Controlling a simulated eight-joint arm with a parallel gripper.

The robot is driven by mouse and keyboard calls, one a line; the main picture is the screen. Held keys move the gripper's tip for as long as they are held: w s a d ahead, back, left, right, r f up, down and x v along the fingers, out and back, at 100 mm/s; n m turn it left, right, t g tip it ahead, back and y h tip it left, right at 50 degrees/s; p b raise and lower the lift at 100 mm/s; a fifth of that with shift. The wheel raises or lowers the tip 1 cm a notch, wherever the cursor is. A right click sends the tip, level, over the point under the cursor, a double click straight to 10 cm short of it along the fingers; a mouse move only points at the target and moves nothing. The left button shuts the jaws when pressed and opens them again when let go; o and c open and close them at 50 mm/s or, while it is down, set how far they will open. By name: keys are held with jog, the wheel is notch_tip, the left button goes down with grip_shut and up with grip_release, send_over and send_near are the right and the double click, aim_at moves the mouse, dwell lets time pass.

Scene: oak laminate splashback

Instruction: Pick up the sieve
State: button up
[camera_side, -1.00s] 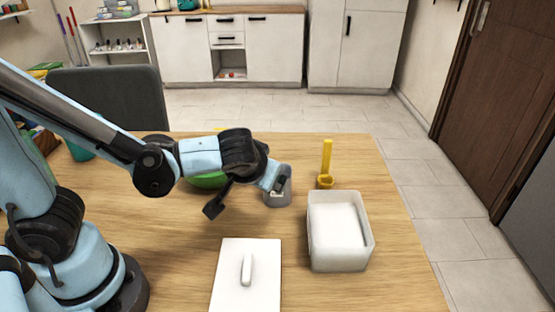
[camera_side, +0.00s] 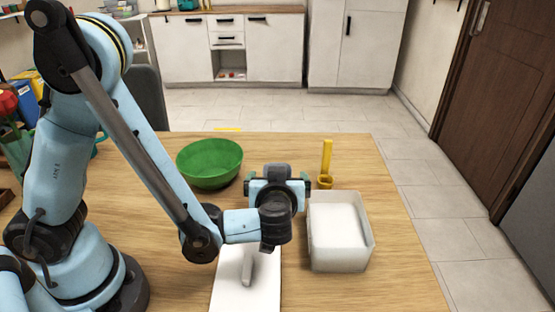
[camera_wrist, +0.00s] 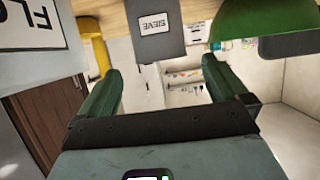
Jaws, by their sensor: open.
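In the wrist view a grey piece labelled SIEVE (camera_wrist: 172,49) hangs into the picture at the top middle, between the lines of my two fingers. Its full shape is cut off by the frame edge. My gripper (camera_wrist: 162,68) is open, with its green fingers apart and nothing visibly held between them. In the side view my gripper (camera_side: 278,183) is level above the table, facing away from the camera, and hides most or all of the sieve behind it.
A white tub (camera_side: 370,240) with white contents stands close right of my gripper. A yellow long-handled scoop (camera_side: 326,160) stands behind it. A green bowl (camera_side: 209,165) sits to the left. A white lid (camera_side: 232,295) lies below my arm.

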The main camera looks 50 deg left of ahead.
aim_at(289, 171)
jog(key=shift+x, duration=3.05)
jog(key=shift+r, duration=0.1)
jog(key=c, duration=1.1)
jog(key=shift+r, duration=0.1)
